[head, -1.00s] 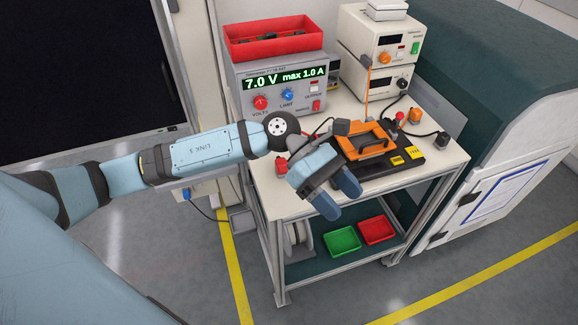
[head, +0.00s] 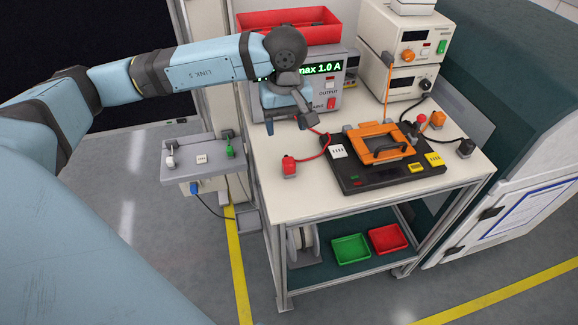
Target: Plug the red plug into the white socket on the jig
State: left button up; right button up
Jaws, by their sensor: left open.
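The red plug (head: 289,167) stands on the white tabletop left of the jig, with a red cable curving up behind it. The jig (head: 350,186) is a black base with an orange hinged frame (head: 382,153). A small white socket block (head: 338,151) with dark holes sits at the jig's back left corner. My left gripper (head: 286,126) is open and empty, fingers pointing down, above the back of the table in front of the power supply. It is behind and above the red plug, apart from it. My right gripper is not in view.
The power supply (head: 335,82) carries a red bin (head: 290,31). White instruments (head: 402,52) stand behind the jig. A black plug (head: 466,147) lies right of it. A grey side shelf (head: 187,174) holds another white block. The front left tabletop is clear.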

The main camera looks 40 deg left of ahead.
aim_at(289, 160)
pick_arm(q)
notch_tip(289, 160, down, 8)
jog(key=shift+r, duration=0.15)
dwell(0.3)
jog(key=f, duration=0.3)
jog(key=f+p, duration=0.1)
jog(key=f, duration=0.1)
jog(key=shift+w+d+f, duration=0.15)
jog(key=shift+w, duration=0.15)
jog(key=c, duration=1)
